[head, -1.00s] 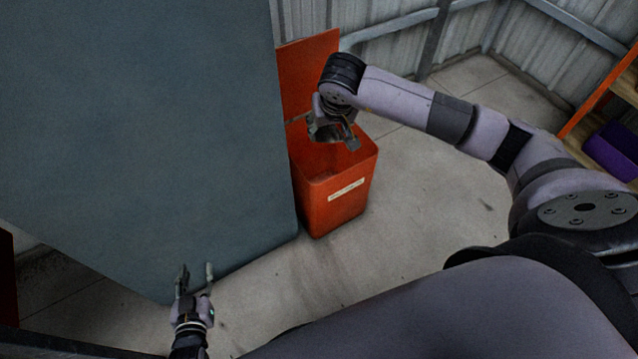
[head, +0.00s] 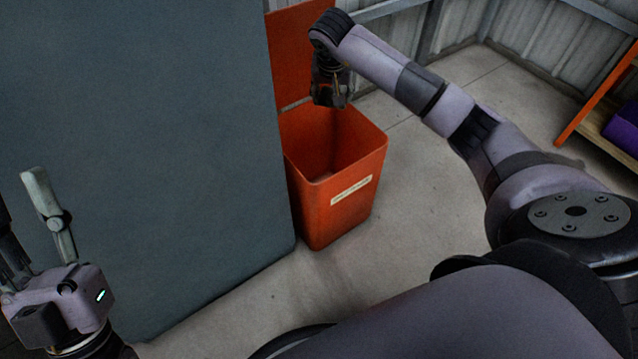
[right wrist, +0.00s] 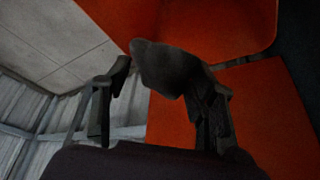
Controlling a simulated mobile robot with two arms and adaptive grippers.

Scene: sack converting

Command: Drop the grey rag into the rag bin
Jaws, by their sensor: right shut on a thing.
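The rag bin (head: 345,212) is an orange open-topped box with a pale label, its lid (head: 292,65) raised at the back. My right gripper (head: 331,100) hangs above the bin's back edge, near the lid. In the right wrist view it is shut on the dark grey rag (right wrist: 167,68), which sits bunched between the fingers with the orange bin and lid behind it. The rag cannot be made out clearly in the head view. My left gripper (head: 28,225) is at the lower left, fingers apart and empty, in front of the grey-blue panel.
A large grey-blue panel (head: 150,130) stands right beside the bin on its left. An orange-framed shelf (head: 598,140) with a purple box (head: 625,128) is at the far right. Concrete floor (head: 430,190) is clear to the bin's right; corrugated walls close the back.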

